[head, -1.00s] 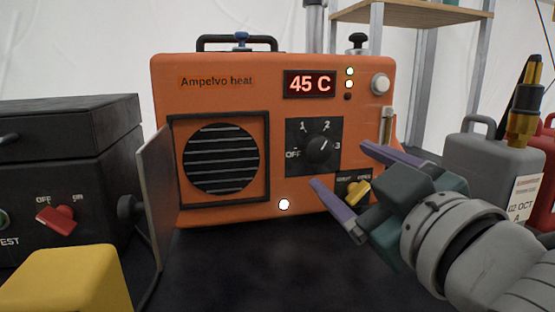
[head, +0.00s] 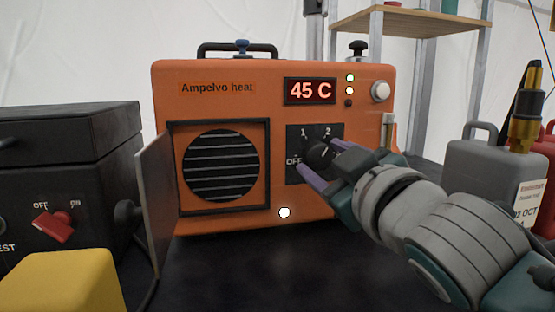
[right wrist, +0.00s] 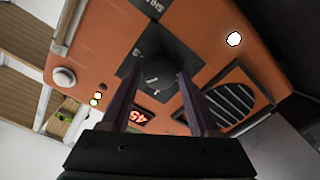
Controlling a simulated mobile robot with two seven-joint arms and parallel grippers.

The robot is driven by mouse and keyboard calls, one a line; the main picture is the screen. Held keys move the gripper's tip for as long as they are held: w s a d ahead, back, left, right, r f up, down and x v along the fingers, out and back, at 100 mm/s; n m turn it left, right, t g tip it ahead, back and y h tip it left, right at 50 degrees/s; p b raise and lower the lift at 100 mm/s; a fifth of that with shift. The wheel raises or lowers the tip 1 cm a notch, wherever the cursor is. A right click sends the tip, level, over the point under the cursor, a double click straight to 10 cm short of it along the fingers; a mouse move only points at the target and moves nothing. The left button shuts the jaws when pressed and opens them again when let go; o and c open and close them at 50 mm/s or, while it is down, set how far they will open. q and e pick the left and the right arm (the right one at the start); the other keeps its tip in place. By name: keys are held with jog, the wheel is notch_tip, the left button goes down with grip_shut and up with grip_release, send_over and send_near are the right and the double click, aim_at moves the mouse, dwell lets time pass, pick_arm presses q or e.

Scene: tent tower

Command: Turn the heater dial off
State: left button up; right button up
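The orange heater (head: 230,105) stands on the dark table with its display reading 45 C. Its round black dial (head: 319,154) sits on a dark plate marked OFF, 1 and 2; the 3 is hidden by my gripper in the head view. The dial's white mark points up and right, away from OFF. My right gripper (head: 322,163) is at the dial, its purple fingers apart on either side of it. In the right wrist view the dial (right wrist: 155,70) lies between the two fingers; I cannot tell whether they touch it. My left gripper is not in view.
The heater's hinged metal door (head: 157,200) stands open at left. A black box with a red switch (head: 53,226) and a yellow block (head: 65,282) are further left. A grey jerrycan (head: 490,165) stands at right. Dark table is clear before the heater.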

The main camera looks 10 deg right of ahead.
grip_shut()
